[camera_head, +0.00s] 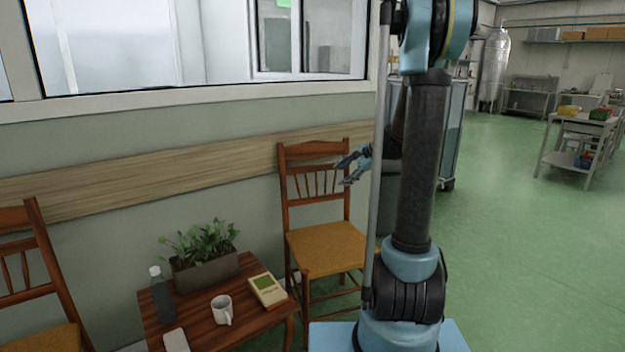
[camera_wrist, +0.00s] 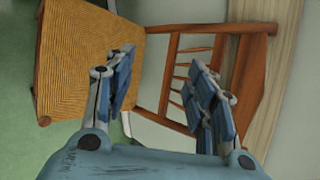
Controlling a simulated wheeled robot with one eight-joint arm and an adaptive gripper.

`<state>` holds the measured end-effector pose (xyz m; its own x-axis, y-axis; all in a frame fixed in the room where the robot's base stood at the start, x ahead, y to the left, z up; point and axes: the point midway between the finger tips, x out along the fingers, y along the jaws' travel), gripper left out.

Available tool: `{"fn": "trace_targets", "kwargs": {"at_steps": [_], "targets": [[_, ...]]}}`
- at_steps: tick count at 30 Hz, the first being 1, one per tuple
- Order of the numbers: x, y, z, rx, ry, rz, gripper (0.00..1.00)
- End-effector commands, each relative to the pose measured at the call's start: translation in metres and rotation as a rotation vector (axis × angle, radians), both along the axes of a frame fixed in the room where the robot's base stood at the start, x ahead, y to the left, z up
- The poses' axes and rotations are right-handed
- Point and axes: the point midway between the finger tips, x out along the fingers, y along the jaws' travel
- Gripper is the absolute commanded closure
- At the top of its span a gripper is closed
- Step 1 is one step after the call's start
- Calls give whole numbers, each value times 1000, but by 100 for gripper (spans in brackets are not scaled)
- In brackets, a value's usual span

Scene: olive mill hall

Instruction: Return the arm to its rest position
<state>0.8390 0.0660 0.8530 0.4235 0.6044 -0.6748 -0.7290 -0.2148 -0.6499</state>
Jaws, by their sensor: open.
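My gripper (camera_head: 345,170) is open and empty, with its fingers pointing left in the head view. It shows in front of the back of a wooden chair (camera_head: 322,240), above the woven seat. In the wrist view my gripper (camera_wrist: 165,95) has its two blue fingers spread apart, with nothing between them but the chair (camera_wrist: 90,62) behind. My arm stands upright at the right of centre in the head view and hides part of the chair's right side.
A small wooden table (camera_head: 248,322) holds a potted plant (camera_head: 206,265), a bottle (camera_head: 161,297), a white mug (camera_head: 222,308), a book (camera_head: 268,290) and a pale flat object (camera_head: 176,341). Another chair (camera_head: 38,262) stands left. Green floor (camera_head: 500,250) is clear at right, before a metal cart (camera_head: 570,148).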

Motion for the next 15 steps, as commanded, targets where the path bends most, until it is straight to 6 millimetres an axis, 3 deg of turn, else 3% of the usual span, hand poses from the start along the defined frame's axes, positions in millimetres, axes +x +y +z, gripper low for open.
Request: {"fn": "trace_targets", "kwargs": {"at_steps": [15], "targets": [[-148, 3, 5, -349, -76, 286, 50]]}}
